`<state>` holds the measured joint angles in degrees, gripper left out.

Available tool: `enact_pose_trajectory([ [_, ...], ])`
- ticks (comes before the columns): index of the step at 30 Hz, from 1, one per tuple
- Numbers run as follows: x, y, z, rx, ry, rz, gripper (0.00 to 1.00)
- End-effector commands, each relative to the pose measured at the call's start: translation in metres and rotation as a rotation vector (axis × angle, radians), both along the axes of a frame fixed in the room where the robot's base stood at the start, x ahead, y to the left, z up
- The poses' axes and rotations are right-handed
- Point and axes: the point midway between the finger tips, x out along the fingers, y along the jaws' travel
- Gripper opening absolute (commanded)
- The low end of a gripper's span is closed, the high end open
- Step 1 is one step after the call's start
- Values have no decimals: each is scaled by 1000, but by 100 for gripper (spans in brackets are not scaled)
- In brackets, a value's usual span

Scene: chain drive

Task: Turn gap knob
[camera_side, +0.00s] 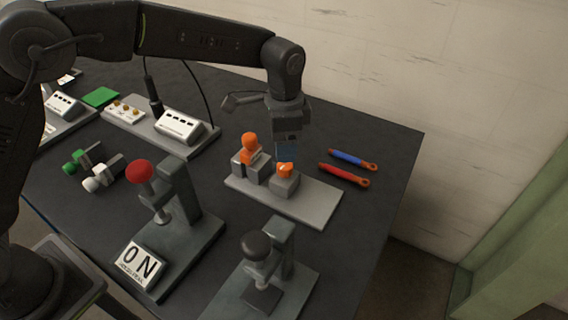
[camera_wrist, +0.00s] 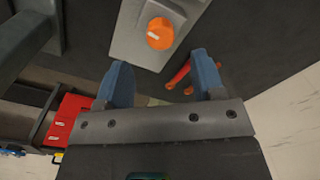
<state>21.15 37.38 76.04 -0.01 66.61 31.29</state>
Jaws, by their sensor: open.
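A low orange knob (camera_side: 285,168) sits on a small grey block on a grey base plate (camera_side: 315,206). In the wrist view, the orange knob (camera_wrist: 159,34) is round with a pale mark on its face. My gripper (camera_side: 287,156) points down, close above this knob in the side view. In the wrist view, my gripper (camera_wrist: 161,62) has its two blue fingers spread wide with nothing between them, and the knob appears beyond the fingertips. I cannot tell the exact height gap. A taller orange part (camera_side: 250,143) stands on another grey block to the left on the same plate.
Blue (camera_side: 350,158) and red (camera_side: 343,175) tools lie right of the plate. White boxes and a green pad (camera_side: 101,97) are behind left.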

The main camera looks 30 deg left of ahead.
Motion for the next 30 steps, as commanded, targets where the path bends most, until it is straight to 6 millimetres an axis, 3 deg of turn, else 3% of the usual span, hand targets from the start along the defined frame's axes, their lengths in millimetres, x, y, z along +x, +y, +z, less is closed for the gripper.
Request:
enact_pose_trajectory([
  [6,-1,1,-43,1,3,1,63],
  [12,0,0,-64,0,1,1,63],
  [23,0,0,-69,-1,-1,1,63],
  [30,0,0,-69,-1,-1,1,42],
])
